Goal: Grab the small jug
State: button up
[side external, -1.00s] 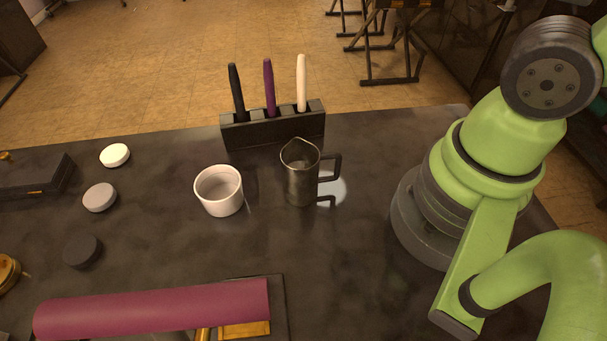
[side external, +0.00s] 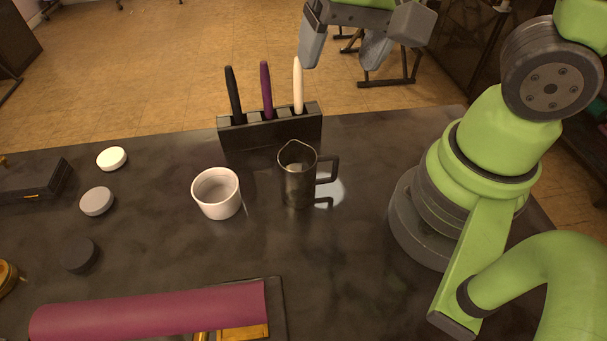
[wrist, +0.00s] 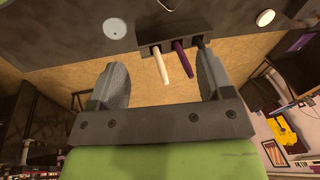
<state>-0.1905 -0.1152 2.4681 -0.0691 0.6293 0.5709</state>
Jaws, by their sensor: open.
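The small jug (side external: 299,174) is dark metal with a spout and an angular handle on its right. It stands upright on the dark table, in front of the pen holder in the side view. My gripper (side external: 343,55) is open and empty, at the top of the side view, up and to the right of the jug and well apart from it. In the wrist view my gripper (wrist: 162,62) shows two spread fingers with nothing between them but the pens and floor beyond. I cannot make out the jug clearly in the wrist view.
A pen holder (side external: 270,132) with black, purple and white pens stands close behind the jug. A white cup (side external: 217,194) is left of the jug. Three discs, white (side external: 112,158), grey (side external: 97,201) and dark (side external: 79,255), lie further left. A maroon roll (side external: 150,309) lies in front.

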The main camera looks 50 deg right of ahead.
aim_at(326, 156)
jog(key=f+g, duration=0.1)
jog(key=f, duration=0.1)
jog(key=a+f+m, duration=0.1)
jog(key=f, duration=0.2)
jog(key=f+g+h, duration=0.1)
jog(key=f, duration=0.2)
jog(key=shift+a+m+g, duration=0.3)
jog(key=shift+a, duration=0.05)
jog(key=shift+f, duration=4.9)
jog(key=c, duration=1.1)
jog(key=shift+c, duration=0.2)
jog(key=shift+r, duration=0.15)
jog(key=shift+r, duration=4.85)
